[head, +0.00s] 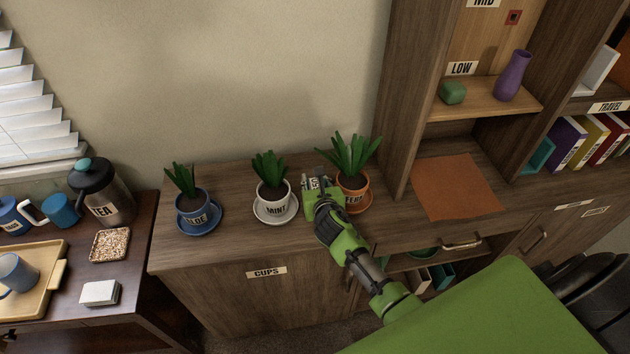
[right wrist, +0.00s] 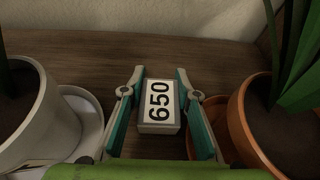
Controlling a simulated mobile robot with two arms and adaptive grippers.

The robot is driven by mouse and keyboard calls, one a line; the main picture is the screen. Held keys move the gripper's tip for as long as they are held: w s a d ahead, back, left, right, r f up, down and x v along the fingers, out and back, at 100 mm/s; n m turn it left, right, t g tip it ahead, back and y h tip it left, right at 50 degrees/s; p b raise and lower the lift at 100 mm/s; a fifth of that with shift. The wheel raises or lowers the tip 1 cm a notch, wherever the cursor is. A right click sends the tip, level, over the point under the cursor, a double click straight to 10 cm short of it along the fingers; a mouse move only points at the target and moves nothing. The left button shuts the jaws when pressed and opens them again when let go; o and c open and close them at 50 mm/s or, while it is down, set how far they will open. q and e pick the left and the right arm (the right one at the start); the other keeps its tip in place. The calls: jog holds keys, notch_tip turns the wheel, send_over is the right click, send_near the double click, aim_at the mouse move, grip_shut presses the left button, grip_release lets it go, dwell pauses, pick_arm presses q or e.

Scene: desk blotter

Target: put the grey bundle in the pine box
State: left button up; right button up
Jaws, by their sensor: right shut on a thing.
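A small grey block with a white label reading 650 (right wrist: 158,106) is the only thing here that could be the grey bundle; it also shows small in the head view (head: 313,183). My right gripper (head: 314,187) is shut on it, with its teal pads on either side in the right wrist view (right wrist: 159,100). The gripper is low over the cabinet top, between the white MINT pot (head: 273,199) and the orange FERN pot (head: 353,193). I cannot make out a pine box. My left gripper is not in view.
The pots stand close on both sides, with the blue ALOE pot (head: 196,211) further left. An orange mat (head: 456,187) lies bare at the right. A wooden tray (head: 48,276) with a mug lies at the left.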

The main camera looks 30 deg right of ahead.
jog(key=shift+f, duration=0.2)
jog(key=o, duration=0.6)
jog(key=shift+o, duration=0.2)
jog(key=shift+r, duration=0.1)
